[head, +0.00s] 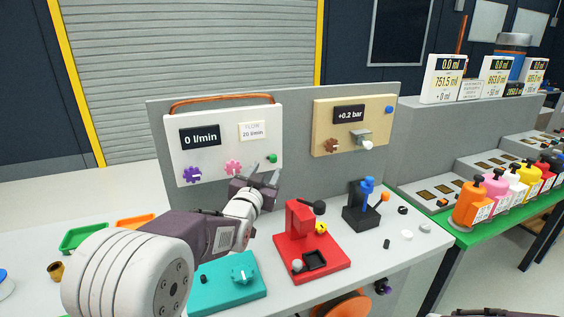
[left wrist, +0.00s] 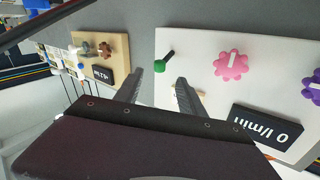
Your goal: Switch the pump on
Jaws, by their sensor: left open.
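The white panel (head: 215,147) stands upright at the back of the table, with a dark display (head: 200,136) reading 0 l/min and a label reading FLOW 20 l/min. It carries a purple knob (head: 192,174), a pink knob (head: 233,167) and a small green switch (head: 272,158) at its right edge. In the left wrist view the green switch (left wrist: 162,66) shows a short dark lever. My left gripper (head: 262,181) is open and empty, just below the switch in the head view. Its fingers (left wrist: 160,78) point toward the switch, which appears just beyond their tips. I see no contact.
A tan panel (head: 323,141) reading +0.2 bar is to the right. A red stand (head: 301,225), a teal box (head: 222,289) and a black base with blue and orange levers (head: 361,213) stand on the table. Colored bottles (head: 474,205) line the green bench.

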